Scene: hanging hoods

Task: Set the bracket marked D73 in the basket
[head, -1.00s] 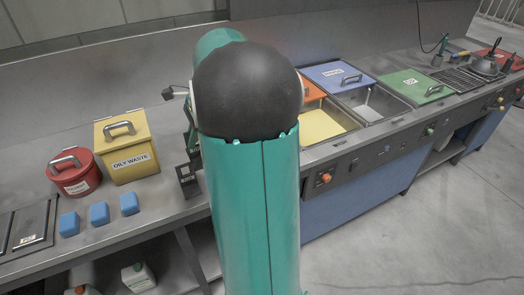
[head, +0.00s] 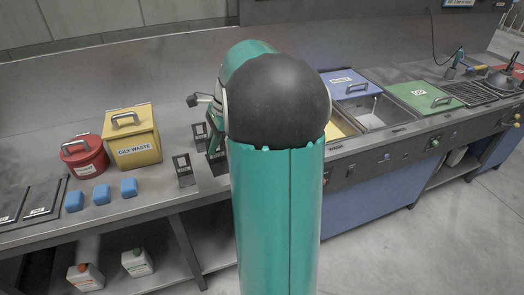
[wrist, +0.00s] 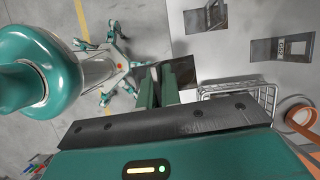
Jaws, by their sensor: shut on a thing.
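My gripper (wrist: 160,88) is shut on a dark bracket (wrist: 182,82) in the wrist view. No marking on the held bracket can be read. A wire basket (wrist: 268,92) lies just right of the gripper, partly hidden by my wrist. Two other dark brackets stand on the bench in the wrist view, one at the top (wrist: 204,18) and one at the right (wrist: 283,48) with a small label I cannot read clearly. In the head view one bracket (head: 183,170) shows left of my arm, and the basket is hidden behind my arm.
On the bench stand a red can (head: 84,158), a yellow oily-waste bin (head: 132,138) and several blue blocks (head: 101,194). Sinks with blue (head: 350,83) and green (head: 424,97) lids lie right. An orange ring (wrist: 302,122) is beside the basket in the wrist view.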

